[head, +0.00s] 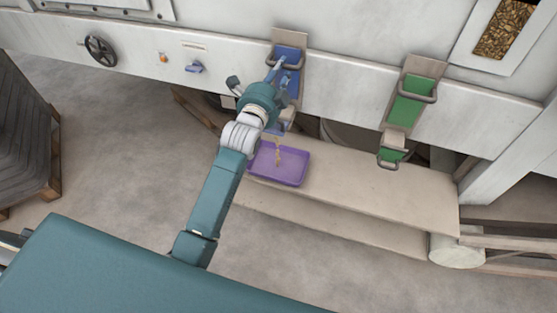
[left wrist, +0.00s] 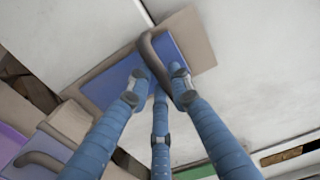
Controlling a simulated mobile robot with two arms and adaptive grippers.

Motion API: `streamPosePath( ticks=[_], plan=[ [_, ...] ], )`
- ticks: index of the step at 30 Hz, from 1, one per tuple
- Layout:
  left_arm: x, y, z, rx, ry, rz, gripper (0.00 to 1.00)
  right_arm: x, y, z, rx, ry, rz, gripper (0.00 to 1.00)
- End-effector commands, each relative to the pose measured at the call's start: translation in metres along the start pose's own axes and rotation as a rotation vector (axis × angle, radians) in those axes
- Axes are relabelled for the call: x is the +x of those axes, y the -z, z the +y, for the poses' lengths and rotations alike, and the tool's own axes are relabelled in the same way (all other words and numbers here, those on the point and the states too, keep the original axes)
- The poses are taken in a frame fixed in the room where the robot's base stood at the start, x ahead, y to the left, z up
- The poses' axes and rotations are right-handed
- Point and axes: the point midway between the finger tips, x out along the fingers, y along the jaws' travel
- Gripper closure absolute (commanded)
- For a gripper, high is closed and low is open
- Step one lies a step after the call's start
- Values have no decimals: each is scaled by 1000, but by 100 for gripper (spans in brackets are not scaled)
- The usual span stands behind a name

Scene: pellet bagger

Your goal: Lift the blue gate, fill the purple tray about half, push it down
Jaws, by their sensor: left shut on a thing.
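The blue gate (head: 291,52) sits in a tan frame on the pale machine wall, with a bar handle on its front. My left gripper (head: 280,66) is shut on this handle. In the left wrist view the fingers (left wrist: 158,80) close around the dark handle (left wrist: 147,50) in front of the blue plate (left wrist: 112,82). The purple tray (head: 296,168) lies on the ledge below the gate. A thin tan stream of pellets (head: 278,152) shows over the tray. My arm hides part of the gate and the tray's left side, so the fill level is unclear. My right gripper is not in view.
A green gate (head: 408,103) with handles is to the right. A handwheel (head: 99,50), an orange knob (head: 163,58) and a blue lever (head: 194,67) are on the wall at left. A pellet window (head: 505,30) is top right. The ledge (head: 370,195) right of the tray is clear.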

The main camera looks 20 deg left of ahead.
Motion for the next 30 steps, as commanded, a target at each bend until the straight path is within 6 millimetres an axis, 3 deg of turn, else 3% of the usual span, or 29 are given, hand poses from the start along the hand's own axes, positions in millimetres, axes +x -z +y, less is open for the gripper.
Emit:
streamPosePath(
  ticks=[1, 18, 30],
  plan=[
    [0, 0, -12, 1, 9, 0, 99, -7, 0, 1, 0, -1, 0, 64],
    [0, 0, -48, 2, 13, 1, 99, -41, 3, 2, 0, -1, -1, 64],
    [0, 0, -43, 1, 10, 0, 99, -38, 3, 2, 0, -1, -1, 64]
  ],
)
